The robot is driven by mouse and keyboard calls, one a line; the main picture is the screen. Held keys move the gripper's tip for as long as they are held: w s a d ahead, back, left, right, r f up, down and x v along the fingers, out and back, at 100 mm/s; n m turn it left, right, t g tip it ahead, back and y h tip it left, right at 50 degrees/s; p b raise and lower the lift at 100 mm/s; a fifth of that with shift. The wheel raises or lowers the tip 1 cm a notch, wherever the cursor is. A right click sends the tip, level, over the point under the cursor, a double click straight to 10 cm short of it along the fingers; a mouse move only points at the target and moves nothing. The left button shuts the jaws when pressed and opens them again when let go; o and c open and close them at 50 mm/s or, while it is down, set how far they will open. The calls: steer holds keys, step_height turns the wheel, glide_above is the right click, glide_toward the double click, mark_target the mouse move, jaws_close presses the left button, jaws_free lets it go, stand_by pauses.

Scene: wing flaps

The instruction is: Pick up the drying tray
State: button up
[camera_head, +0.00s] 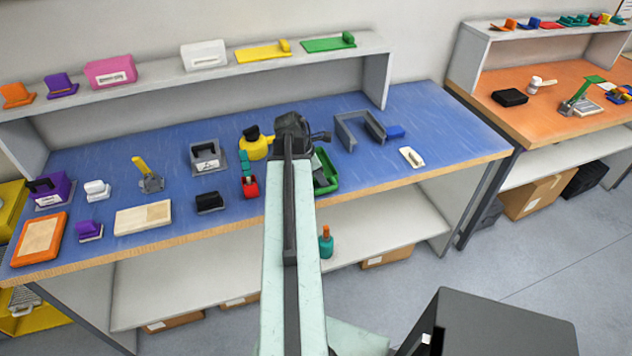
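A green open tray (331,183) lies on the blue workbench, partly hidden behind my arm; only its right part shows. It is the most tray-like thing in view, but I cannot tell for certain that it is the drying tray. An orange-rimmed flat board (22,247) with a pale wooden middle lies at the bench's front left corner. My gripper (291,128) is the dark end of the arm, over the bench just behind and left of the green tray. Its fingers cannot be made out, and nothing held shows.
The blue workbench (440,125) has a grey shelf (165,82) along its back. Left of my arm are a yellow bottle (254,149), a red container (250,188) and several small tools. A grey bracket (350,128) and white piece (411,157) lie right. The right bench end is clear.

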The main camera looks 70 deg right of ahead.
steer(key=shift+r, duration=0.1)
jaws_close()
stand_by(1.2)
